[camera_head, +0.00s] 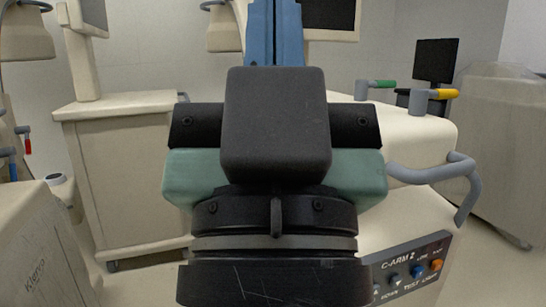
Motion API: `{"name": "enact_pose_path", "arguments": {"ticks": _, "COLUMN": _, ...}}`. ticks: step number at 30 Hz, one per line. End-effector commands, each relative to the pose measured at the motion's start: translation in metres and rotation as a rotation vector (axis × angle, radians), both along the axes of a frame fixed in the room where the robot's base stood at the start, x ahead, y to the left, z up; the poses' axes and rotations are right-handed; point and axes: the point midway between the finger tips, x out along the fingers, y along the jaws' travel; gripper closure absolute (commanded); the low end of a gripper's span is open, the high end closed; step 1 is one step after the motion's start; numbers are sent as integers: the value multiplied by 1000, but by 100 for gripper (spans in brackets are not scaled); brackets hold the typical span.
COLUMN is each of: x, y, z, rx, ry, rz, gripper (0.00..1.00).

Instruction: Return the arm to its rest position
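My gripper (275,130) fills the middle of the head view, seen from behind at close range. Its dark block, black crossbar and teal housing sit above the black ringed wrist at the bottom. The fingertips are hidden behind this block, so I cannot see whether they are open or shut, or whether anything is between them. A blue upright part (274,35) shows just above the block; I cannot tell what it belongs to. Most of my arm is out of view.
A beige cabinet (135,175) stands at left behind my gripper. A cream machine with grey handles (460,175) and a control panel marked C-ARM 2 (412,270) is close at right. A covered cart (505,150) stands far right. Some floor shows at lower right.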

Motion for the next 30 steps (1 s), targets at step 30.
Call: {"name": "enact_pose_path", "arguments": {"ticks": 30, "x": 1, "y": 1, "z": 324, "rx": -4, "ry": 4, "rz": -2, "gripper": 100}}
